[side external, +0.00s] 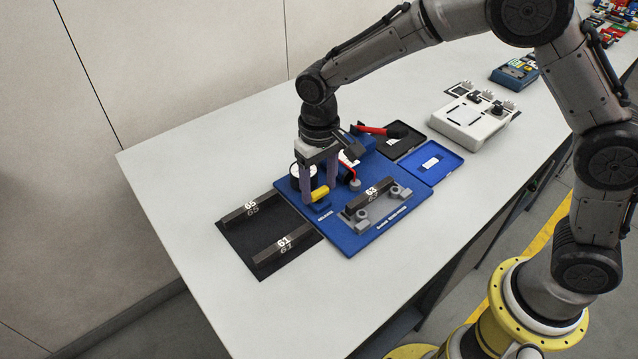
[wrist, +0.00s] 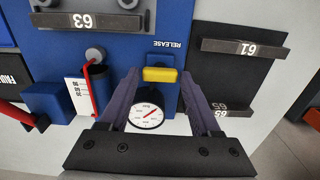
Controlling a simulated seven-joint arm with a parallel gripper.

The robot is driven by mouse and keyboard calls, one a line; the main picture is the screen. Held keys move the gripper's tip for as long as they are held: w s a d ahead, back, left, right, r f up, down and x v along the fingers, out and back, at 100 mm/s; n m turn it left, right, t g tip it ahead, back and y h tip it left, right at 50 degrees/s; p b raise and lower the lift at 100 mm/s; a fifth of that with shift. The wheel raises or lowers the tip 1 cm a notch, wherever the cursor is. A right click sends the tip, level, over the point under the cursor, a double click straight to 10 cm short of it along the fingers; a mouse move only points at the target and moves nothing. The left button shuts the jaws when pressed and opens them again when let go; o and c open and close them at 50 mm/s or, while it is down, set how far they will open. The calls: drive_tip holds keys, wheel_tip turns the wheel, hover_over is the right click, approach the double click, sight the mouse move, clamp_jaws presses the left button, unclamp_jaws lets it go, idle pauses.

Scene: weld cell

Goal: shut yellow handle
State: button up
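The yellow handle (side external: 319,194) sits on the blue panel (side external: 362,236) beside the printed word RELEASE. In the wrist view the yellow handle (wrist: 160,75) lies across the space just beyond and between my fingertips. My gripper (side external: 321,198) points down over it, with its two purple fingers apart. The wrist view also shows my gripper (wrist: 160,76) open, one finger on each side of the handle's line. I cannot tell whether either finger touches the handle.
A round gauge (wrist: 146,112) stands close to my fingers. A red lever (side external: 380,130) and a grey clamp holding bar 63 (side external: 371,195) are nearby. A black mat (side external: 240,243) with bars 65 and 61 lies left. A white control box (side external: 470,120) stands further back.

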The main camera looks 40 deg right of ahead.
sight(319, 190)
idle(0.3)
wheel_tip(319, 190, up, 14)
idle(0.5)
drive_tip(key=shift+f, duration=0.1)
